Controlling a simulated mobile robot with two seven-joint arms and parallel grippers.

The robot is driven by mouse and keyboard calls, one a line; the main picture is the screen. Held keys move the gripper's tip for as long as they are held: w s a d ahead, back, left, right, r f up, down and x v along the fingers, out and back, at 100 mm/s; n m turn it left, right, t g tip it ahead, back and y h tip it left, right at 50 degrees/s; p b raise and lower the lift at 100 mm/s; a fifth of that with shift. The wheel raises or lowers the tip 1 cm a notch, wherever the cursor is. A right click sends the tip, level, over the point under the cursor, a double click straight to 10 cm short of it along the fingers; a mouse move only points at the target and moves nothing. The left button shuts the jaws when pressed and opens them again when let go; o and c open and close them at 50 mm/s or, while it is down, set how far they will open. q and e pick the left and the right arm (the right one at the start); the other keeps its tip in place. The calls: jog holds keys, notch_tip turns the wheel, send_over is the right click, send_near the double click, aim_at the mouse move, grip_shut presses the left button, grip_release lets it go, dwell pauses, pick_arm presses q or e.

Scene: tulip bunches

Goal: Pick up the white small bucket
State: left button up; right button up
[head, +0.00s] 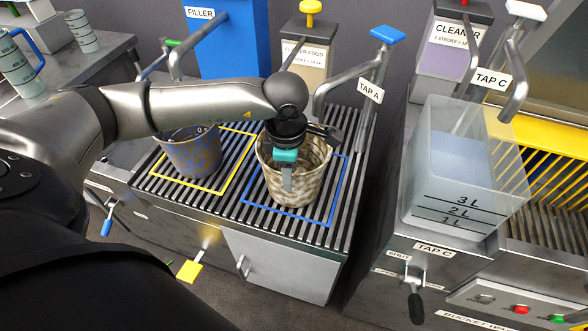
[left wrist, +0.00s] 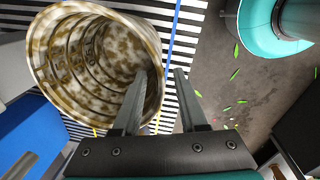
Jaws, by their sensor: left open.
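The white small bucket (head: 305,187), blotched with brown stains, stands upright inside the blue square on the slatted grate, under tap A. In the left wrist view the bucket (left wrist: 85,60) shows its ribbed inside. My left gripper (head: 287,182) points down at the bucket's near rim. It is open. In the left wrist view the gripper (left wrist: 160,72) has one finger inside the bucket's mouth and the other outside, with the rim between them. Whether either finger touches the wall I cannot tell. My right gripper is not in view.
A stained grey-blue bucket (head: 190,152) stands in the yellow square to the left. Tap A's pipe (head: 371,105) rises behind the bucket. A clear measuring container (head: 455,185) stands to the right. Green leaf scraps (left wrist: 236,75) lie on the floor beside the grate.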

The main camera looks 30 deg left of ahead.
pick_arm(q)
jog(key=f, duration=0.1)
jog(key=f+b, duration=0.1)
jog(key=f, duration=0.1)
jog(key=shift+w, duration=0.4)
jog(key=shift+w+a+f, duration=0.1)
jog(key=shift+f, duration=0.55)
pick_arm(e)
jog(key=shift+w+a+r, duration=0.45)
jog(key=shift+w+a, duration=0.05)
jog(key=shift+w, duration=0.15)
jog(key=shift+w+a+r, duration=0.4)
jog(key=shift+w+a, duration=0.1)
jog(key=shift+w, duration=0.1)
pick_arm(q)
grip_shut()
